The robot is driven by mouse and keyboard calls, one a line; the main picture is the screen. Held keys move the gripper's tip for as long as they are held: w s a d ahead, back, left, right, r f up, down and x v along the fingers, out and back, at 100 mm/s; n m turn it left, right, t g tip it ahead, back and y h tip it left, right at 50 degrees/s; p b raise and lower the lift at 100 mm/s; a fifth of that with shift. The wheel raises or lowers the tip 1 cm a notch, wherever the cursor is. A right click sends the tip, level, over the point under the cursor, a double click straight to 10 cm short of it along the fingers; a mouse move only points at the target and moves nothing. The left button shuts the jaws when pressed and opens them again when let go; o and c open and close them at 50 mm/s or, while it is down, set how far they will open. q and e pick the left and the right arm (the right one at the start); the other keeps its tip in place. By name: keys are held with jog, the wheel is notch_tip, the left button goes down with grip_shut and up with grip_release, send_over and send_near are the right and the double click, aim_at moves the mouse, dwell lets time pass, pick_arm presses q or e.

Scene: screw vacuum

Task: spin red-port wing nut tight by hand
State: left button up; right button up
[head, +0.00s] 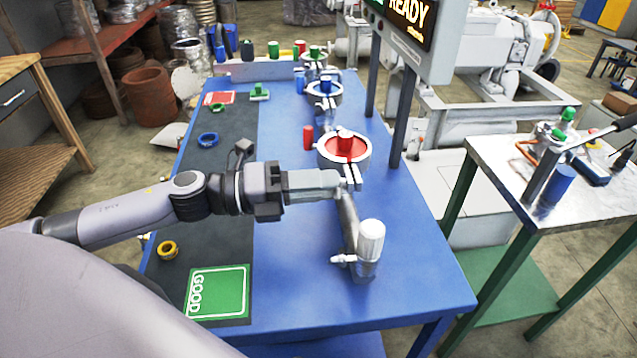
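The red port (345,148) is a red-topped round fitting in a light metal clamp ring on the blue table (430,270). Pale clamp prongs (353,175) stick out from the ring's near side; I cannot make out the wing nut clearly there. My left gripper (341,185) reaches in from the left, with its fingertips just below these prongs, at the top of a grey metal tube. The fingers look close together, but I cannot tell whether they are shut on anything. My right gripper is not in view.
A white-capped valve (371,240) stands at the near end of the grey tube. Blue (324,88) and green (314,53) ports stand farther back. A READY display (410,20) on dark posts rises behind. A green GOOD pad (218,291) lies near left. The table's near right is clear.

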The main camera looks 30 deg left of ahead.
pick_arm(q)
grip_shut()
